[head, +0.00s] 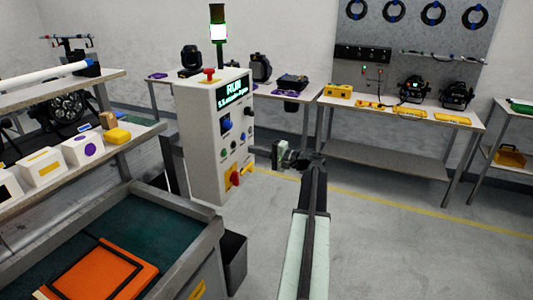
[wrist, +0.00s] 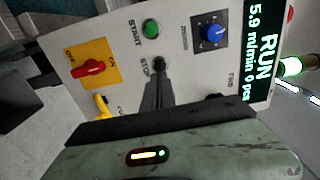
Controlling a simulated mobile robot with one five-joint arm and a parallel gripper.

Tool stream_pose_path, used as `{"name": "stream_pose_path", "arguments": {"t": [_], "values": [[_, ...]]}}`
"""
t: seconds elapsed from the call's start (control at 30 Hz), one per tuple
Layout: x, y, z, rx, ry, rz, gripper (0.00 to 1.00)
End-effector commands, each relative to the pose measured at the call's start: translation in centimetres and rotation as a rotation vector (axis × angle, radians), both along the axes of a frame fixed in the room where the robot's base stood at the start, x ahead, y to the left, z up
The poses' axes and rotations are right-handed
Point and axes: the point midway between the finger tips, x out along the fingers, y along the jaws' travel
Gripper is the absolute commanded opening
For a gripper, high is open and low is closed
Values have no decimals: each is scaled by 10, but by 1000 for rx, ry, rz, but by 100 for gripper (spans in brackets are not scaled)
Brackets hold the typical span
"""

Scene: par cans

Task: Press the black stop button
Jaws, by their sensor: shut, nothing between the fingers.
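The white control cabinet (head: 205,140) stands left of centre in the head view, and its panel fills much of the wrist view. The black stop button (wrist: 159,63), labelled STOP, sits below the green start button (wrist: 151,28) in the wrist view. My gripper (wrist: 158,80) is shut and empty, its narrow tip overlapping the lower edge of the stop button. I cannot tell whether it touches. In the head view my gripper (head: 279,154) is right of the cabinet. The cabinet display (wrist: 262,55) reads RUN.
Near the stop button are a blue knob (wrist: 214,33), a red switch (wrist: 88,68) on a yellow plate, a yellow handle (wrist: 101,105) and a black knob (wrist: 215,98). A signal tower (head: 218,28) glows above the cabinet. Open floor (head: 380,240) lies to the right.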

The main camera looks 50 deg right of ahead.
Motion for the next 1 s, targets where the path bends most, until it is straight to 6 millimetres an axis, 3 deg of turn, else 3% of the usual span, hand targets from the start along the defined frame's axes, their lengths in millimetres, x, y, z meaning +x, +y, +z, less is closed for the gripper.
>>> {"name": "stream_pose_path", "arguments": {"t": [0.1, 0.3, 0.77, 1.0], "values": [[25, 6, 0, 0, 0, 2, 0], [51, 12, 0, 0, 0, -1, 0], [59, 14, 0, 0, 0, -2, 0], [78, 18, 0, 1, -2, -2, 0]]}}
